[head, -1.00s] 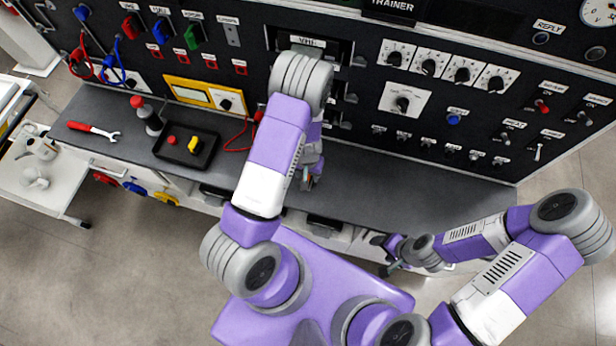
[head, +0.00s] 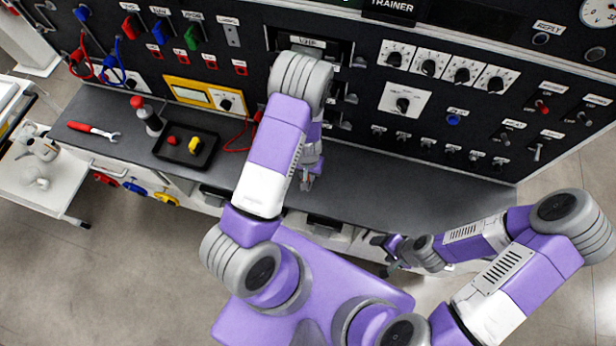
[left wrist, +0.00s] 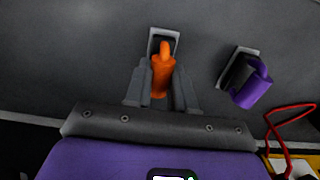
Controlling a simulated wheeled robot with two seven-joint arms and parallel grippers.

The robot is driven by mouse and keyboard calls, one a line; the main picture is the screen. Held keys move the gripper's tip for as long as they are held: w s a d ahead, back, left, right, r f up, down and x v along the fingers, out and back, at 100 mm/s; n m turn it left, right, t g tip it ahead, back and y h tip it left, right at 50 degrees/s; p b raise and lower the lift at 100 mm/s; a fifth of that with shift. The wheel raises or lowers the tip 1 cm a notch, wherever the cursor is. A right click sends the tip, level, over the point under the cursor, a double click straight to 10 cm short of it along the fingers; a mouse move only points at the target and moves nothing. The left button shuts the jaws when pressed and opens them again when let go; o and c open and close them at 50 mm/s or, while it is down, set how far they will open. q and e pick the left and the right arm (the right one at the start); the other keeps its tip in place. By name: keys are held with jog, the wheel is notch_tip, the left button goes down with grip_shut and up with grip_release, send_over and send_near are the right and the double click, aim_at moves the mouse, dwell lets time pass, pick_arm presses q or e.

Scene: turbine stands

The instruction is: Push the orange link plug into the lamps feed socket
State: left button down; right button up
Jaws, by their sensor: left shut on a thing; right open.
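My left gripper (left wrist: 163,88) is shut on the orange link plug (left wrist: 160,72), which shows between its two fingers in the left wrist view. The plug's far end is over a small grey-rimmed holder (left wrist: 152,33) on the grey surface; I cannot tell whether it is seated in it or just above it. In the head view the left gripper (head: 308,182) is low over the bench, and the plug cannot be made out there. A grey socket plate (head: 232,36) under a label that looks like LAMPS is on the black panel, with no plug in it. My right gripper (head: 390,268) is open, low at the bench front.
A purple plug (left wrist: 252,88) stands in a similar holder beside the orange one. Red, blue and green (head: 194,36) plugs are on the panel. A yellow meter (head: 188,92), a red cable (head: 236,149), and a black tray (head: 203,158) are left of my arm. The bench right of it is clear.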

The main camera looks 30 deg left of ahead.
pick_arm(q)
jog(key=shift+r+p, duration=0.45)
jog(key=shift+r, duration=0.2)
jog(key=shift+r+p, duration=0.6)
jog(key=shift+r, duration=0.15)
